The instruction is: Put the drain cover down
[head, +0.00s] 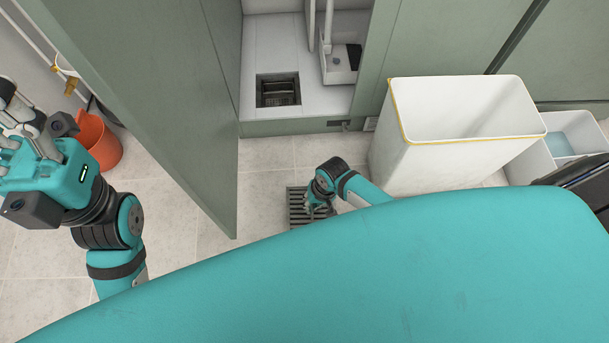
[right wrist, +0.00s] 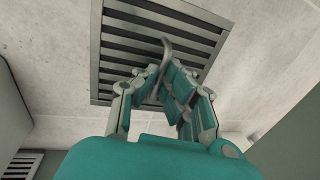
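The drain cover (head: 297,206) is a dark grey slatted grate, low over the pale tiled floor in front of the cabinet, partly hidden by my right arm. In the right wrist view the drain cover (right wrist: 152,17) shows its frame, slats and a curved grey handle (right wrist: 168,53). My right gripper (head: 318,208) is above the cover, with its fingers (right wrist: 161,82) closed around the handle. I cannot tell whether the cover touches the floor. My left gripper (head: 16,125) is far left, raised, with spread fingers and nothing visible in them.
The square drain opening (head: 278,90) is uncovered inside the open cabinet. The cabinet door (head: 175,90) stands open left of it. A tall white bin (head: 410,160) stands to the right, and an orange bucket (head: 107,150) to the left. Floor left of the cover is clear.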

